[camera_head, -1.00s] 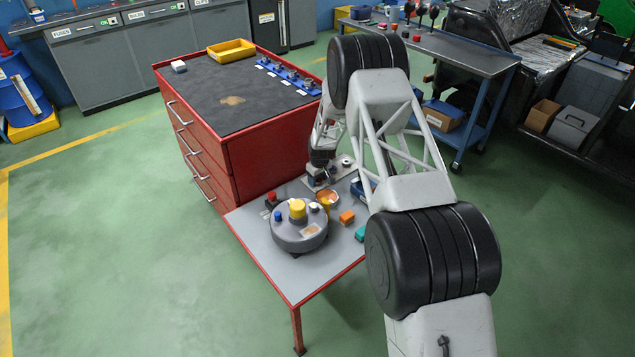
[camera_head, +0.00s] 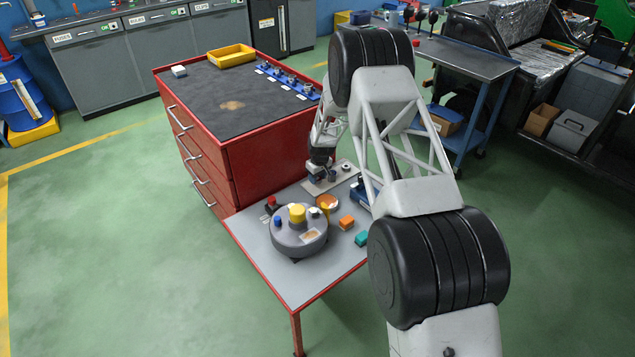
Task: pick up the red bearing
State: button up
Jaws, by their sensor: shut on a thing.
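My gripper (camera_head: 319,177) points down over a pale plate (camera_head: 326,184) at the back of the low grey table. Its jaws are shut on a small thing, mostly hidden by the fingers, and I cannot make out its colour. Small dark round parts (camera_head: 346,167) sit on the plate to the right of the gripper. A small red-topped thing (camera_head: 271,200) with a dark base stands on the table, left of the gripper and apart from it. I cannot tell which thing is the red bearing.
A round grey turntable (camera_head: 298,240) with coloured knobs stands on the table (camera_head: 290,287). An orange bowl (camera_head: 328,202), an orange block (camera_head: 346,222) and a teal block (camera_head: 361,239) are nearby. A red drawer cabinet (camera_head: 262,160) rises behind. The table's front is clear.

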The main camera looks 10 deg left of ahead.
notch_tip(320, 180, up, 6)
jog(key=shift+r, duration=0.25)
